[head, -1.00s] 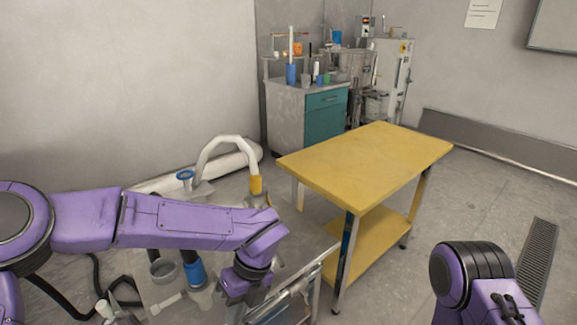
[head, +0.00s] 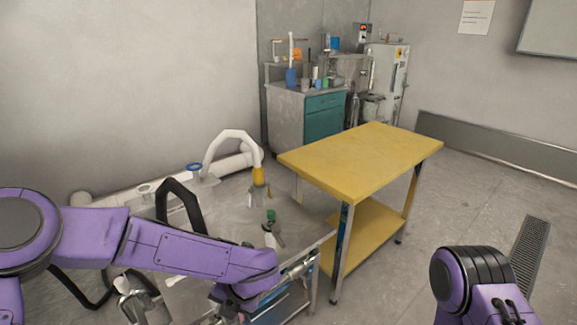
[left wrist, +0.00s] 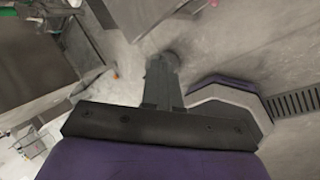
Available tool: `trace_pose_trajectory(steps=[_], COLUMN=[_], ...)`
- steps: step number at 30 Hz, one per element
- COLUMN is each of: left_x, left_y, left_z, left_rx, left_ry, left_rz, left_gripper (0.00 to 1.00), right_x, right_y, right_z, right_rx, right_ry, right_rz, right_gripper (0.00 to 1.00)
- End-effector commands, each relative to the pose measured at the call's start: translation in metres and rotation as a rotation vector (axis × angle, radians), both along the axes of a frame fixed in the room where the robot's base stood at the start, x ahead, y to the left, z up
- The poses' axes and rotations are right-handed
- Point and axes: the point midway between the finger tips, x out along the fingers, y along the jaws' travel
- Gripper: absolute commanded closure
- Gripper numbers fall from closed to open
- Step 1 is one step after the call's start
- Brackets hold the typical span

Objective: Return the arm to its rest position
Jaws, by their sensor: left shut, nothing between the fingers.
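My left arm (head: 185,250) is purple and reaches in from the left over a grey metal work table (head: 215,207). Its gripper (head: 228,312) hangs at the bottom edge of the head view and is partly cut off. In the left wrist view the gripper (left wrist: 164,65) shows as dark fingers held together, with nothing between them and bare floor beyond. My right arm (head: 480,285) shows only as a purple joint at the lower right; its gripper is out of view.
The work table holds a white curved tap (head: 232,137), a small green-topped item (head: 270,216) and a black handle-like frame (head: 180,200). A yellow cart (head: 365,160) stands just right of it. A teal-drawered cabinet (head: 323,120) is behind. Floor at right is clear.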

Motion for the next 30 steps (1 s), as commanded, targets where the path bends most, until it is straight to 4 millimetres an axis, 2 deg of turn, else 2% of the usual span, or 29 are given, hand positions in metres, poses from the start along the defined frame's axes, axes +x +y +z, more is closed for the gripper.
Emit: trace_pose_trajectory(steps=[5,8,11,12,15,18,21,24,30], left_x=[0.0,-0.022,-0.086,-0.116,-0.185,-0.23,-0.25,-0.256,-0.255], left_y=[0.034,0.054,0.079,0.089,0.116,0.141,0.157,0.157,0.157], left_z=[-0.047,-0.087,-0.134,-0.148,-0.164,-0.167,-0.167,-0.17,-0.171], left_rx=[0.235,0.403,0.536,0.55,0.517,0.465,0.44,0.424,0.427], left_ry=[0.077,0.208,0.431,0.51,0.661,0.767,0.839,0.848,0.845], left_rz=[-0.56,-1.01,-1.583,-1.766,-2.059,-2.152,-2.163,-2.17,-2.165], left_gripper=[1.0,1.0,1.0,1.0,1.0,1.0,1.0,1.0,1.0], right_x=[0.0,0.0,0.0,0.0,0.0,0.0,0.0,0.0,0.0], right_y=[0.0,0.0,0.0,0.0,0.0,0.0,0.0,0.0,0.0], right_z=[0.007,0.014,0.025,0.028,0.035,0.04,0.044,0.044,0.043], right_rx=[0.0,0.0,0.0,0.0,0.0,0.0,0.0,0.0,0.0], right_ry=[0.0,0.0,0.0,0.0,0.0,0.0,0.0,0.0,0.0], right_rz=[0.0,0.0,0.0,0.0,0.0,0.0,0.0,0.0,0.0], right_gripper=[0.57,0.57,0.57,0.57,0.57,0.57,0.57,0.57,0.57])
